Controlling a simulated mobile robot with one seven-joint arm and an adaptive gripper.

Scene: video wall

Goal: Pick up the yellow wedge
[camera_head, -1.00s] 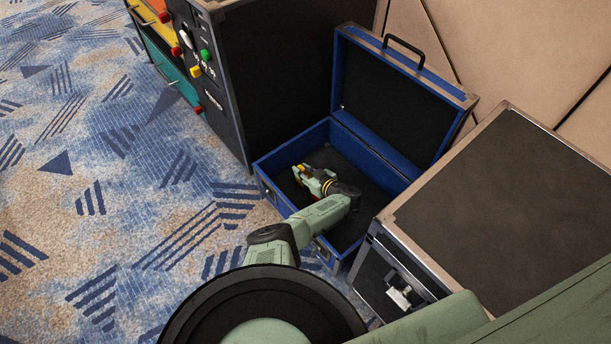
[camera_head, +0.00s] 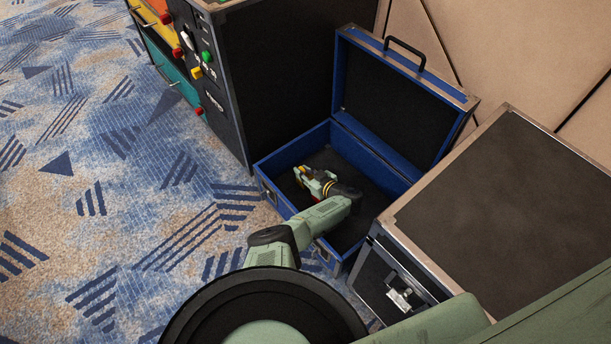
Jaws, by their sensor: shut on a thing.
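My gripper (camera_head: 304,173) is inside the open blue case (camera_head: 289,152), low over its dark floor, with the fingers toward the left. It is shut on the yellow wedge (camera_head: 303,169), of which only a small bit of yellow shows at the fingertips. The fingers hide most of the wedge, and I cannot tell whether it touches the case floor.
The case's raised lid (camera_head: 395,100) stands behind my gripper. A black cabinet (camera_head: 275,75) with coloured knobs is close on the left. A closed dark flight case (camera_head: 500,210) stands at the right. Open carpet (camera_head: 110,200) lies to the left.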

